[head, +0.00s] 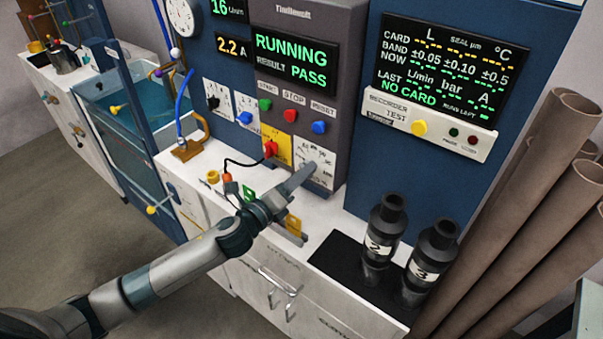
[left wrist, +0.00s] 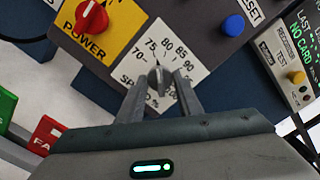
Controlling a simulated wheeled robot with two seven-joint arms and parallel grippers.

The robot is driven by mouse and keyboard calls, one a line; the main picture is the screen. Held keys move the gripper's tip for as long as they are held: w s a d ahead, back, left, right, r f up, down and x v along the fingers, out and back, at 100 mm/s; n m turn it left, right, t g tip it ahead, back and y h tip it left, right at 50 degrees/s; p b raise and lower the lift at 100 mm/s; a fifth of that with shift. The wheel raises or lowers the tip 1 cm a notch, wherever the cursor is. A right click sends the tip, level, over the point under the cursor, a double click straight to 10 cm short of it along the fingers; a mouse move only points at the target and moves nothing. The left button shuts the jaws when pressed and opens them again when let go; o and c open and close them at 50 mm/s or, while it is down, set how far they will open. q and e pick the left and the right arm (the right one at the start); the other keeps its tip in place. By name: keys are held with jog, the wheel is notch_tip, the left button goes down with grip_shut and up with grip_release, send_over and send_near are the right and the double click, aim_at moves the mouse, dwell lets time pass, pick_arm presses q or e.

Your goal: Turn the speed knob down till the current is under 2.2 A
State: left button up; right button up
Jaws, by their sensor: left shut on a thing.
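The grey speed knob (left wrist: 158,72) sits on a white dial plate (left wrist: 133,68) marked in percent. Its pointer aims up, near the 75 and 80 marks; the exact value is hard to read. My left gripper (left wrist: 158,84) is shut on the knob, one finger on each side; in the head view my left gripper (head: 306,172) reaches the dial plate (head: 322,158) and mostly hides the knob. The current display (head: 231,47) reads 2.2 A. The main display (head: 294,57) reads RUNNING and RESULT PASS. My right gripper is not in view.
A red power switch (head: 270,148) on a yellow plate is left of the dial. Green, red and blue buttons (head: 291,115) sit above. Two black pump tubes (head: 384,225) stand on a dark mat at the right. Large brown pipes (head: 545,180) lean at the far right.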

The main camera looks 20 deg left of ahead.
pick_arm(q)
jog(key=shift+n, duration=0.7)
jog(key=o, duration=1)
jog(key=shift+o, duration=0.2)
jog(key=b+v, duration=0.6)
jog(key=v, duration=1.1)
jog(key=shift+s, duration=0.15)
jog(key=shift+a+r, duration=0.1)
